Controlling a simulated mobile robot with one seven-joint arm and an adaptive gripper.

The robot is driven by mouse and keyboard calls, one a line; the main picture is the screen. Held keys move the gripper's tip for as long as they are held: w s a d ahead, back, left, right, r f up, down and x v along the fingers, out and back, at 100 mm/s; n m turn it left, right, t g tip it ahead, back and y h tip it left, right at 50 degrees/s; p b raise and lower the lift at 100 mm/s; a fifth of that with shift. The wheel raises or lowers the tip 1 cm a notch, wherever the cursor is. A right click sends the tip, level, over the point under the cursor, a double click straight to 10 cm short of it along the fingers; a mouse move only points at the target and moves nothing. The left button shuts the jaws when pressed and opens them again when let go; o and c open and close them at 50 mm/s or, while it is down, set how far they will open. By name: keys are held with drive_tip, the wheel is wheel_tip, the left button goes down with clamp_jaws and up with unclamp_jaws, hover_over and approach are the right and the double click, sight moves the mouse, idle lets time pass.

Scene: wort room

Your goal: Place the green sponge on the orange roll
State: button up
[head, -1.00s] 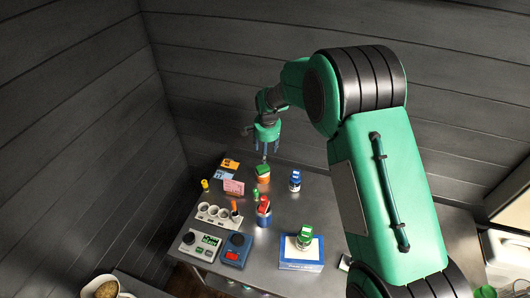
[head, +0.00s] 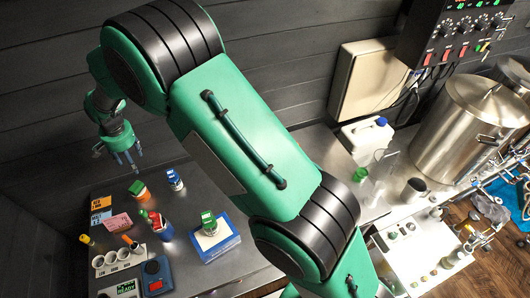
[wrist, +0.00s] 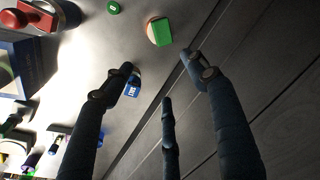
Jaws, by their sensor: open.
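The green sponge (head: 136,186) sits on top of the orange roll (head: 144,195) on the steel table in the head view. In the wrist view the green sponge (wrist: 162,33) shows at the top, with a strip of the orange roll (wrist: 150,30) beside its left edge. My gripper (head: 125,168) is above the table, up and left of the sponge in the head view. Its fingers (wrist: 165,80) are spread wide with nothing between them, and they look apart from the sponge.
A blue-and-white container (head: 174,180) stands right of the roll. A blue box (head: 216,243) carries a green-and-white item (head: 208,222). A blue cup with red and green things (head: 162,229), a cup rack (head: 118,258) and a scale (head: 156,275) are nearer. Dark walls border the table.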

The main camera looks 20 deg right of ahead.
drive_tip(key=s+d+r+t, duration=0.1)
drive_tip(key=s+d+r, duration=0.3)
drive_tip(key=d+r, duration=0.5)
drive_tip(key=s+d+r+n, duration=0.1)
drive_tip(key=s+d+r, duration=0.4)
drive_tip(key=d+r, duration=0.3)
drive_tip(key=s+d+r+t, duration=0.1)
drive_tip(key=s+d+r, duration=0.3)
drive_tip(key=d+r, duration=0.5)
drive_tip(key=s+d+r+n+t, duration=0.1)
drive_tip(key=s+d+r, duration=0.2)
drive_tip(key=s+d, duration=0.35)
drive_tip(key=s+d+r, duration=0.3)
drive_tip(key=s+d, duration=0.2)
drive_tip(key=s, duration=0.3)
drive_tip(key=s+d+f, duration=0.1)
drive_tip(key=s+d, duration=0.2)
drive_tip(key=s, duration=0.4)
drive_tip(key=s+d+f+n+t+h, duration=0.1)
drive_tip(key=s+d, duration=0.2)
drive_tip(key=s, duration=0.4)
drive_tip(key=shift+s+f, duration=0.1)
drive_tip(key=shift+f, duration=0.05)
wheel_tip(320, 180, down, 14)
drive_tip(key=b, duration=1.3)
drive_tip(key=shift+r+b, duration=0.2)
drive_tip(key=shift+b, duration=0.15)
